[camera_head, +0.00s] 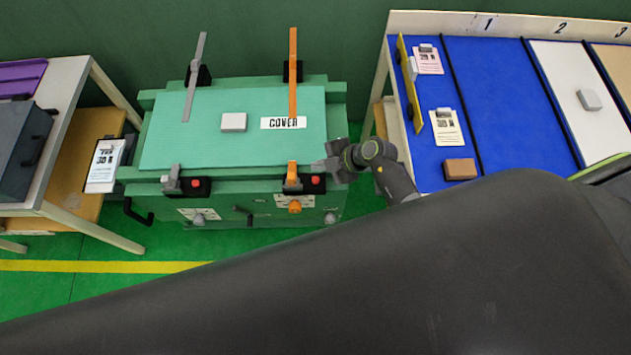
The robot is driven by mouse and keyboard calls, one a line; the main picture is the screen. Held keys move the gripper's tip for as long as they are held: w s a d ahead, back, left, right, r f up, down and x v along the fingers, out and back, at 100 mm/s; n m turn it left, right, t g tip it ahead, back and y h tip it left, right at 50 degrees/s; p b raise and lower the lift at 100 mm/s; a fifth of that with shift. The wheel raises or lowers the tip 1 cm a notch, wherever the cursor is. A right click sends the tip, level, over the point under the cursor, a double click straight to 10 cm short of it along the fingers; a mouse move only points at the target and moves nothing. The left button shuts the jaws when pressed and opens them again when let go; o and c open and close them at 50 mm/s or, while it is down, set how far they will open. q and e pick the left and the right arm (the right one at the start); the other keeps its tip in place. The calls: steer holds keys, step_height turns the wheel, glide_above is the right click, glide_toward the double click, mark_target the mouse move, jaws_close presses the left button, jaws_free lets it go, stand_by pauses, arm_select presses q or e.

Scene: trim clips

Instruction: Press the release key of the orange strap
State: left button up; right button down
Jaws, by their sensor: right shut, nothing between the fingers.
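The orange strap (293,72) runs from the back edge of a green chest over its lid and ends by the COVER label. A separate orange piece (292,176) sits at the chest's front edge. Beside it is a black block with a red key (315,180). My right gripper (324,168) is shut and empty, just above and right of this red key; I cannot tell whether it touches. A grey strap (194,80) stands left, with its own red key (195,183) at the front. My left gripper is not in view.
The teal lid (210,150) carries a small grey block (233,122). A blue sloped table (500,100) with tags and a brown block (460,169) stands right. A side table with a dark box (22,150) stands left. A large dark part of mine fills the foreground.

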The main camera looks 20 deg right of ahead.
steer(key=b, duration=0.3)
glide_above(316, 180)
steer(key=d, duration=0.1)
step_height(316, 180, down, 4)
steer(key=shift+s+f, duration=0.1)
steer(key=shift+s, duration=0.05)
steer(key=shift+f+b, duration=0.5)
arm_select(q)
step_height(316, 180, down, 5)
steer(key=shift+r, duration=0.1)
arm_select(e)
steer(key=shift+f, duration=0.15)
stand_by(0.7)
steer(key=shift+f, duration=0.3)
